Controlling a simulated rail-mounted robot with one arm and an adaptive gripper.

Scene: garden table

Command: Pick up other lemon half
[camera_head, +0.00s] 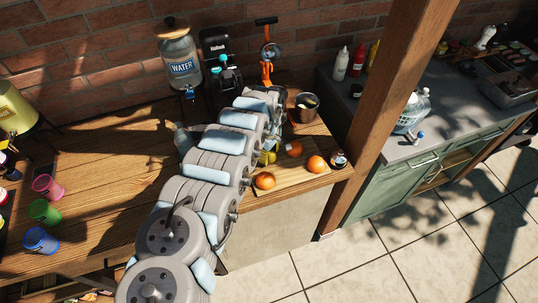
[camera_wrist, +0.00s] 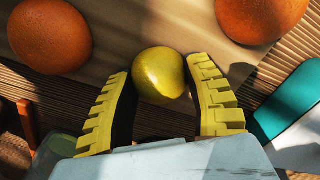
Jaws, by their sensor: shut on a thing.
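A yellow lemon half (camera_wrist: 160,75) sits between the yellow ridged fingers of my gripper (camera_wrist: 162,90) in the wrist view. The gripper is shut on it, with both fingertips at its sides. Its rounded peel faces the camera, and its cut face is hidden. In the head view, a small yellow piece (camera_head: 267,157) shows beside my arm over the cutting board (camera_head: 290,182). My arm hides most of the gripper there.
Several oranges lie on the board, one at the front (camera_head: 265,180) and one at the right (camera_head: 316,163). A small dark bottle (camera_head: 338,160) stands by the table's right edge. A metal cup (camera_head: 305,107), a juicer (camera_head: 267,52) and a water dispenser (camera_head: 178,55) stand behind. Coloured cups (camera_head: 44,211) stand at left.

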